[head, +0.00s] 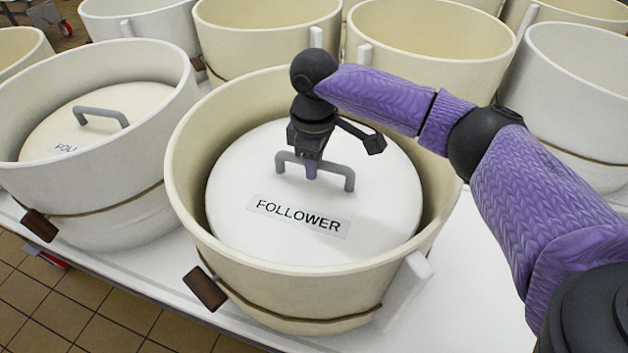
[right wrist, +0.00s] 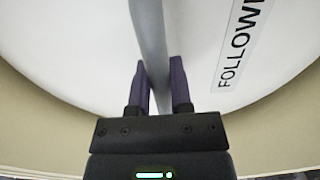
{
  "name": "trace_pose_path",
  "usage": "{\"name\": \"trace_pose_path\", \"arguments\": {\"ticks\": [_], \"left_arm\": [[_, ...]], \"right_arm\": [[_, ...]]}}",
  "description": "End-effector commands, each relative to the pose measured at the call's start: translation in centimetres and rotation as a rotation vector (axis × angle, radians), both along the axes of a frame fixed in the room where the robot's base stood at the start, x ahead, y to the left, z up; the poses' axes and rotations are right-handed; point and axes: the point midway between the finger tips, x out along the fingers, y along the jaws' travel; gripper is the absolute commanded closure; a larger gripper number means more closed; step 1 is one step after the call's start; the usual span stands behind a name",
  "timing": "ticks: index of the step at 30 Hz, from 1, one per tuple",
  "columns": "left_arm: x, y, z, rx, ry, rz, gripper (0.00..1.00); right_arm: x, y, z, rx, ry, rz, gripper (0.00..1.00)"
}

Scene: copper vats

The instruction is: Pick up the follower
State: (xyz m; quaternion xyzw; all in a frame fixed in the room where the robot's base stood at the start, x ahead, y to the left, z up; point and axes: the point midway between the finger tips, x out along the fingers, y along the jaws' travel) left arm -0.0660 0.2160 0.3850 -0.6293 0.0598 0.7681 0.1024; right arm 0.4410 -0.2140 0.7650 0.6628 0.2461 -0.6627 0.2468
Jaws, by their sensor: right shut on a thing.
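The follower (head: 255,180) is a round white lid with a grey bar handle and a label reading "FOLLOWER". It sits inside a cream vat (head: 185,175) in the middle of the head view. My right gripper (head: 311,172) comes down from above and is shut on the middle of the handle. In the right wrist view the gripper's two purple fingers (right wrist: 162,85) stand on either side of the grey handle bar (right wrist: 148,40), with the follower's white top (right wrist: 70,50) below. My left gripper is not in view.
A second vat (head: 105,215) at the left holds another follower (head: 105,118) with a grey handle. Several more vats (head: 430,38) stand close behind. The vats rest on a white surface (head: 465,290) with bare room at the front right. A tiled floor (head: 60,310) shows at lower left.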

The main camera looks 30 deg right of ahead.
Motion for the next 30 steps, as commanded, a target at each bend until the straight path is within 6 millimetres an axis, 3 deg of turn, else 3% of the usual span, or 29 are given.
{"name": "trace_pose_path", "arguments": {"ticks": [30], "left_arm": [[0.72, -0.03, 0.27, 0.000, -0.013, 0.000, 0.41]], "right_arm": [[0.05, 0.00, 0.73, 0.000, -0.004, 0.000, 1.00]]}}
